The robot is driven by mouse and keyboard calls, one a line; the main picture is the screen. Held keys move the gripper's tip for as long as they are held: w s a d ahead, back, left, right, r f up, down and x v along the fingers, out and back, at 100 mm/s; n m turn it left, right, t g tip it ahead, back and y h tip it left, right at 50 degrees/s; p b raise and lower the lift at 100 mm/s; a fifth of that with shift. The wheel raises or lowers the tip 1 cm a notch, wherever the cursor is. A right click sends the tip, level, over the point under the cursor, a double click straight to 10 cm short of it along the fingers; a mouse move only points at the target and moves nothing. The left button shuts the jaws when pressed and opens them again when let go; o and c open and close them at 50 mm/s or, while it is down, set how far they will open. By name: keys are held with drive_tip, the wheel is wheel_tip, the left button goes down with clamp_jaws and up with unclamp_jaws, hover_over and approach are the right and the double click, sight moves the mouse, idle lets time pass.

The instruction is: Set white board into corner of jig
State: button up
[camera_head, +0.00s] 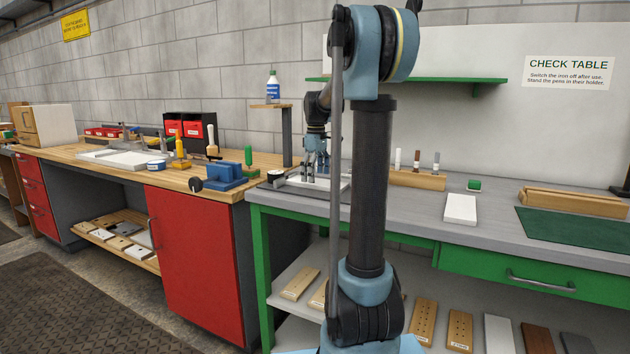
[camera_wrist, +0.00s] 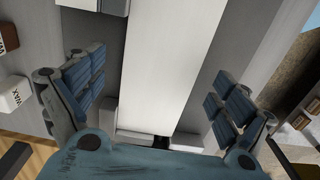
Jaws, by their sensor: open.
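The white board (camera_wrist: 172,60) lies between the two blue fingers of my gripper (camera_wrist: 155,85) in the wrist view. The fingers are spread wide, with a gap on each side of the board. Light grey blocks of the jig (camera_wrist: 130,137) show at the board's lower end and left edge. Whether the board touches them I cannot tell. In the head view my gripper (camera_head: 314,172) points down over the board (camera_head: 334,183) at the left end of the grey table. My arm and fingers hide much of the jig there.
A white slab (camera_head: 460,209) lies on the grey table (camera_head: 400,207), with a green mat (camera_head: 575,225) to its right. A wooden pen holder (camera_head: 418,180) stands behind. A blue fixture (camera_head: 222,177) stands on the wooden bench at left.

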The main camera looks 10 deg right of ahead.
wheel_tip(320, 180, up, 11)
idle(0.4)
drive_tip(key=shift+f, duration=0.1)
